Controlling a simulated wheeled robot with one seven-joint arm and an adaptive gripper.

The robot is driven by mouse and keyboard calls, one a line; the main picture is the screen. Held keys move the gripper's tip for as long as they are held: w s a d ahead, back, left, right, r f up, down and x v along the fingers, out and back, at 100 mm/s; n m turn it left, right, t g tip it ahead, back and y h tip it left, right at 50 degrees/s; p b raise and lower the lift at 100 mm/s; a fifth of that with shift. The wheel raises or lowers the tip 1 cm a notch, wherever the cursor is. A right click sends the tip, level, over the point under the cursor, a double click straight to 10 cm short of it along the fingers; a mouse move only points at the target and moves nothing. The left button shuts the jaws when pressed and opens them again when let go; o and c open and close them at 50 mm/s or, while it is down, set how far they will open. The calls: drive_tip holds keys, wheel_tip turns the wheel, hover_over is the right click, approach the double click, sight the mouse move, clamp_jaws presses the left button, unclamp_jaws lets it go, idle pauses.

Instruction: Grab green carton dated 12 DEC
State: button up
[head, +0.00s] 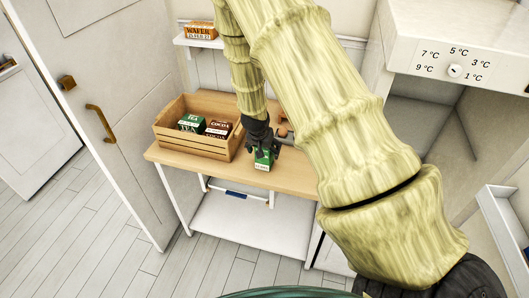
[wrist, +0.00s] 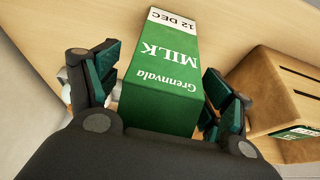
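The green carton (head: 263,161) stands near the front edge of the wooden shelf top in the head view. In the wrist view the carton (wrist: 165,85) reads "Grennvala MILK", with "12 DEC" on a white band. My gripper (head: 262,147) is at the carton from above, and its fingers partly hide it. In the wrist view my gripper (wrist: 160,66) has one finger on each side of the carton. The fingers are open, with a visible gap on the left side; contact on the right is unclear.
A wooden crate (head: 198,143) with a green tea box (head: 190,123) and a cocoa box (head: 218,128) stands close on the left. Small round brown things (head: 283,131) lie behind my gripper. A wafer box (head: 200,30) sits on a wall shelf.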

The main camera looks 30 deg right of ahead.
drive_tip(key=c, duration=1.3)
drive_tip(key=shift+r, duration=0.1)
